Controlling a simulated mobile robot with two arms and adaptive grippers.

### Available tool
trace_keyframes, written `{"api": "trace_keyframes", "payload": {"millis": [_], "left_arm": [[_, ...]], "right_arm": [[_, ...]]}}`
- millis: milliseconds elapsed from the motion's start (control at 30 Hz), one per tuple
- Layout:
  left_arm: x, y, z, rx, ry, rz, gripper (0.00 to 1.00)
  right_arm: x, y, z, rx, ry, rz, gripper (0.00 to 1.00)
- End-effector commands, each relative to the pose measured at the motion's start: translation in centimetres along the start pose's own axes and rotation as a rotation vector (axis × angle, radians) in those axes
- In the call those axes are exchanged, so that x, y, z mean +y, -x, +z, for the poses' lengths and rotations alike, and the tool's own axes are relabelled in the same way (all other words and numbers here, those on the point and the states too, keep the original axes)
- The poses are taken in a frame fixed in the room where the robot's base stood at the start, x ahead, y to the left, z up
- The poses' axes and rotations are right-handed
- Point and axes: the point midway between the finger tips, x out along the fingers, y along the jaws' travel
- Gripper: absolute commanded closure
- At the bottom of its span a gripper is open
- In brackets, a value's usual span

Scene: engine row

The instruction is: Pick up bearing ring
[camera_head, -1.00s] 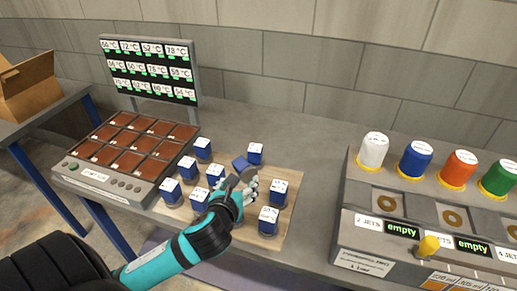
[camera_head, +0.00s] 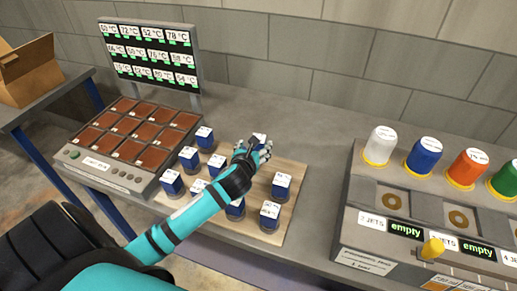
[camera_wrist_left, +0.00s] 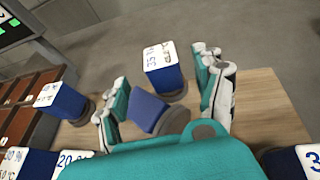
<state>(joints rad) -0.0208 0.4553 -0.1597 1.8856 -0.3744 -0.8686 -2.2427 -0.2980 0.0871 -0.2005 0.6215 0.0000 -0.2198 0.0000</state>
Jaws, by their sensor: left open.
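My left gripper (camera_head: 254,151) is open over the far part of a wooden board (camera_head: 294,176). In the left wrist view its fingers (camera_wrist_left: 163,78) stand either side of a tilted blue block (camera_wrist_left: 150,111) with a dark grey round piece (camera_wrist_left: 174,121) at its end. The fingers do not visibly grip it. An upright blue block with a white label (camera_wrist_left: 162,66) stands just beyond on a grey round base. I cannot tell whether these grey round pieces are bearing rings. Gold flat rings (camera_head: 458,219) lie in the right-hand machine. My right gripper is not in view.
Several blue blocks with white tops (camera_head: 282,185) stand close around my gripper. A heater-like unit with brown cells (camera_head: 134,130) and a temperature display (camera_head: 152,52) are on the left. The machine with coloured caps (camera_head: 424,155) is on the right. The grey bench behind the board is clear.

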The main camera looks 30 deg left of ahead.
Motion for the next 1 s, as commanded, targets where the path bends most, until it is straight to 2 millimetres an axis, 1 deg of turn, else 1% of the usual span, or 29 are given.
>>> {"api": "trace_keyframes", "payload": {"millis": [33, 133, 300, 400, 500, 700, 767, 1000], "left_arm": [[0.0, -0.2, 0.1, 0.0, 0.001, 0.0, 0.31], [-0.1, -1.1, 0.2, 0.001, 0.003, 0.001, 0.31], [-0.2, -3.7, 0.2, 0.002, 0.003, 0.001, 0.31], [-0.2, -4.8, 0.2, 0.002, 0.002, 0.0, 0.31], [-0.2, -5.2, 0.1, 0.002, 0.0, -0.001, 0.31], [-0.2, -5.3, 0.1, 0.001, 0.0, -0.001, 0.31], [-0.2, -5.3, 0.1, 0.001, 0.0, -0.001, 0.37], [-0.2, -5.3, 0.1, 0.001, 0.0, -0.001, 0.69]], "right_arm": [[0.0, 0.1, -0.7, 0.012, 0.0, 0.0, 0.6], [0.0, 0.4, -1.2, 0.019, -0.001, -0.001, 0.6], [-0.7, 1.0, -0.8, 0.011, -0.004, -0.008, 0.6], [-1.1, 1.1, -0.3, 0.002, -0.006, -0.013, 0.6], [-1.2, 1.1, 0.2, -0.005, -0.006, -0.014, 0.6], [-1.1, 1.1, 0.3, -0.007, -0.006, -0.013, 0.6], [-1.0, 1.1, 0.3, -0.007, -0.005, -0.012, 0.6], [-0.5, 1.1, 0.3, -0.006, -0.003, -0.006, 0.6]]}}
